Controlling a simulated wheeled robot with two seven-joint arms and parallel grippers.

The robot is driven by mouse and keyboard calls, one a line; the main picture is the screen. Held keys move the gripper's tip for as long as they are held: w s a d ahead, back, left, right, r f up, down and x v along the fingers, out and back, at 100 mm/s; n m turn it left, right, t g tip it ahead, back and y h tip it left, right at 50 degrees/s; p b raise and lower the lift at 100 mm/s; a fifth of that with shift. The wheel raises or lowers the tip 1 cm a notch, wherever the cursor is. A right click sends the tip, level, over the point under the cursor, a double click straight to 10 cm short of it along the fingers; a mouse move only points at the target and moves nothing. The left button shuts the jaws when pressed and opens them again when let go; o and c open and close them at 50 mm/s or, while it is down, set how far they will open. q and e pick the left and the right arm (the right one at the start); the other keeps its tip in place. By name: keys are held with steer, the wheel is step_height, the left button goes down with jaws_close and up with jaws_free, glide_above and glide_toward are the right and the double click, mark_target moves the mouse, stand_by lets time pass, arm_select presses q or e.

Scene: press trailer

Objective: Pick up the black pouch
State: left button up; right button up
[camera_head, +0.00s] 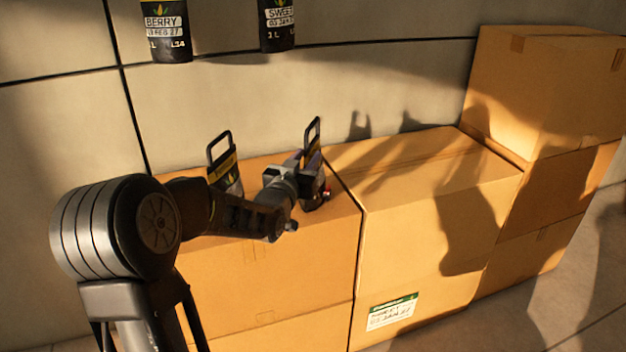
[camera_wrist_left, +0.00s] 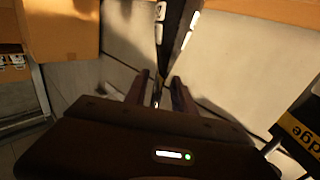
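Two dark pouches with looped handles stand on a cardboard box. The left pouch (camera_head: 225,172) has a yellow band; the right pouch (camera_head: 313,138) is seen nearly edge-on and partly hidden by my left gripper (camera_head: 314,190). In the left wrist view, the fingers of my left gripper (camera_wrist_left: 159,92) are apart. A thin dark item with white marks (camera_wrist_left: 172,35) reaches down toward the gap between them; I cannot tell whether they touch it. A black and yellow pouch (camera_wrist_left: 303,128) shows at the right edge of that view. My right gripper is out of view.
Two black packs, BERRY (camera_head: 166,30) and SWEET (camera_head: 277,22), show on the wall above. A box with a green-white label (camera_head: 392,311) stands to the right, its top clear. Stacked boxes (camera_head: 545,95) rise at far right. The panelled wall (camera_head: 300,95) is close behind.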

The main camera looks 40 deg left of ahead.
mark_target(313, 153)
arm_select(q)
steer(key=x, duration=0.5)
steer(key=shift+a, duration=0.15)
steer(key=shift+c, duration=0.3)
stand_by(0.4)
jaws_close()
stand_by(0.9)
steer(key=shift+r, duration=0.2)
